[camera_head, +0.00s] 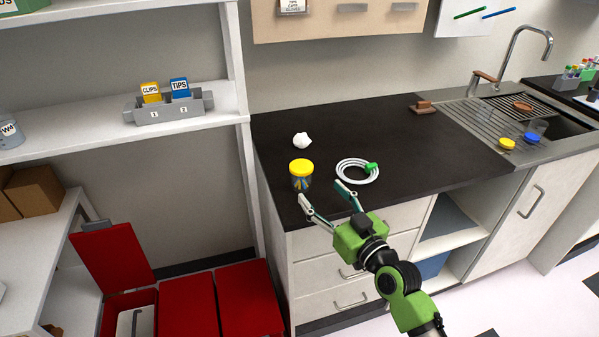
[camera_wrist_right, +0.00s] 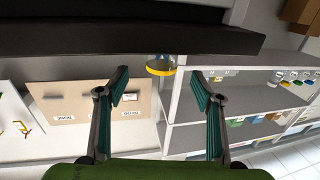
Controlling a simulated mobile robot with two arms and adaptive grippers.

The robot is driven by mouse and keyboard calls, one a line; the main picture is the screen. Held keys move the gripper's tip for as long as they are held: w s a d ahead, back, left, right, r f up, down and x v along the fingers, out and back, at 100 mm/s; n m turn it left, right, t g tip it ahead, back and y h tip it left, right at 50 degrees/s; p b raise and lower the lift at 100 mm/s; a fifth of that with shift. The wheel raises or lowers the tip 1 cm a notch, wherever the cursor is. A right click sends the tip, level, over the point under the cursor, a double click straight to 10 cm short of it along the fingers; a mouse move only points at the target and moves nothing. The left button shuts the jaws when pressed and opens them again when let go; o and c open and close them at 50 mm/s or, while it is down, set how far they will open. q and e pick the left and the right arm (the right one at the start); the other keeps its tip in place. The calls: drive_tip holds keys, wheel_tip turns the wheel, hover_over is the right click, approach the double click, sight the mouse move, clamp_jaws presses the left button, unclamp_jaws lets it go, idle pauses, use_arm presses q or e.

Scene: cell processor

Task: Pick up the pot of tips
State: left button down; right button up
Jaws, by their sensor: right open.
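The pot of tips (camera_head: 301,183) is a clear jar with a yellow lid and dark, blue and yellow contents. It stands upright near the front left edge of the black counter (camera_head: 400,135). My right gripper (camera_head: 321,192) is open and empty at the counter's front edge, just right of and in front of the pot. In the right wrist view, which is upside down, the pot (camera_wrist_right: 161,66) shows beyond and between the open fingers, apart from them. My left gripper is not in view.
A coiled white cable with a green plug (camera_head: 358,171) lies right of the pot. A crumpled white lump (camera_head: 302,141) lies behind it. A shelf at left holds a grey rack (camera_head: 168,109) with CLIPS and TIPS boxes. Red bins (camera_head: 187,306) stand below. The counter's middle is clear.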

sight(307, 178)
drive_tip(key=x, duration=0.4)
drive_tip(key=shift+w+a, duration=0.25)
drive_tip(key=shift+w, duration=0.15)
drive_tip(key=shift+w+a, duration=0.1)
drive_tip(key=x, duration=0.2)
drive_tip(key=p+x, duration=0.1)
drive_tip(key=x, duration=0.1)
drive_tip(key=shift+a+r, duration=0.25)
drive_tip(key=shift+r, duration=0.1)
drive_tip(key=shift+w+a, duration=0.15)
drive_tip(key=shift+w, duration=0.15)
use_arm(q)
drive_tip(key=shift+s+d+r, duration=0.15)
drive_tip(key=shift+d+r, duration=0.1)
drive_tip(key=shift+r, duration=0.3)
use_arm(e)
drive_tip(key=shift+c, duration=1.2)
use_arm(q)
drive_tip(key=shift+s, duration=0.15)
use_arm(e)
drive_tip(key=c, duration=0.9)
